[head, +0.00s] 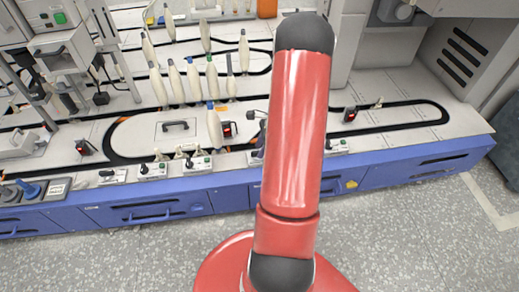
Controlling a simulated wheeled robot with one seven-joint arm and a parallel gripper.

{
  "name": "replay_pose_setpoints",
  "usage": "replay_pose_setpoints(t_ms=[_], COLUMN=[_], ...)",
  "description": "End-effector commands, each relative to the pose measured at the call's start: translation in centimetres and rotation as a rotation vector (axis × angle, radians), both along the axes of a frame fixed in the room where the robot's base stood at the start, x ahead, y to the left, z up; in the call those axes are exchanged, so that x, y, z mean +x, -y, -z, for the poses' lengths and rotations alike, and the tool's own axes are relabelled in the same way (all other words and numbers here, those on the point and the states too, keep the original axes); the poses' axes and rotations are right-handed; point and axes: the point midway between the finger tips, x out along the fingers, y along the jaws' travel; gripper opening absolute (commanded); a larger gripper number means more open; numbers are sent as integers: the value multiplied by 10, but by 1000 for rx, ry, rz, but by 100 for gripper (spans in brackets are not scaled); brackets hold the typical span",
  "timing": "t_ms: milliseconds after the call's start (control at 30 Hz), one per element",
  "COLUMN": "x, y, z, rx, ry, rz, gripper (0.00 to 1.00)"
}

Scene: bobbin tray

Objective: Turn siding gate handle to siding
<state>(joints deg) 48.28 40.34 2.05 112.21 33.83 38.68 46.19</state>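A dark bar handle (175,126) lies on a panel inside the track loop. My red arm rises through the middle of the head view and covers part of the bench. My gripper does not show clearly; it seems hidden behind the arm.
Black tracks (420,103) loop over the pale bench top. Several tall cream bobbins (193,80) stand at the back left, and one (215,128) stands nearer the front. Blue drawers (160,209) face me. A grey machine column (345,50) stands behind my arm. The speckled floor in front is clear.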

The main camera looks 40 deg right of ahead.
Motion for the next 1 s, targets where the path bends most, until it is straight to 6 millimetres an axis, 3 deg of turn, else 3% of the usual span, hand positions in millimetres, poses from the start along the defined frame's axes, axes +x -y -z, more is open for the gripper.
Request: replay_pose_setpoints(t_ms=[133, 400, 700, 1000], x=[2, 3, 3, 3], y=[-4, -5, -5, -4], z=[11, 12, 12, 12], rx=[0, 0, 0, -2], ry=[-1, 0, 0, 1], rz=[0, -1, -1, -20], gripper=[35, 35, 0, 0])
